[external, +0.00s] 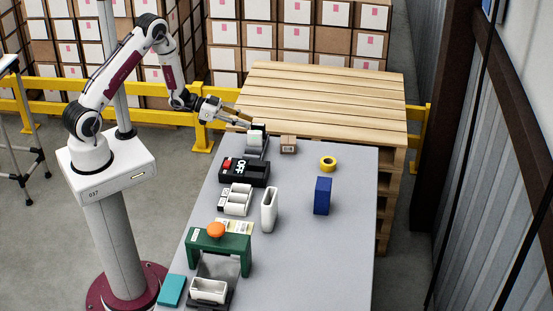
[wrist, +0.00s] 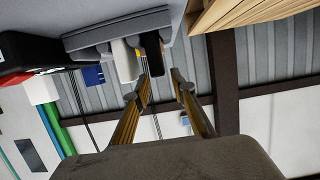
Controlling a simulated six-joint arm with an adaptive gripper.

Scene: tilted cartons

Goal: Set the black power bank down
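The black power bank (wrist: 153,62) is a dark slab standing in a grey holder (wrist: 100,32), beside a white slab (wrist: 124,62), in the wrist view. In the external view the holder (external: 255,154) is at the table's far left end, with the dark top of the power bank (external: 260,128) behind a white slab (external: 254,141). My gripper (external: 247,122) is just at the top of the holder. In the wrist view my gripper (wrist: 161,74) has its fingers apart, the left one close to the power bank. I cannot tell whether it touches.
A black box marked OFF (external: 246,173) and a rack of white items (external: 235,200) stand nearer along the table. A small carton (external: 288,144), yellow tape roll (external: 328,163), blue box (external: 322,196), white bin (external: 269,209) and green arch (external: 219,245) also stand there. The right side is clear.

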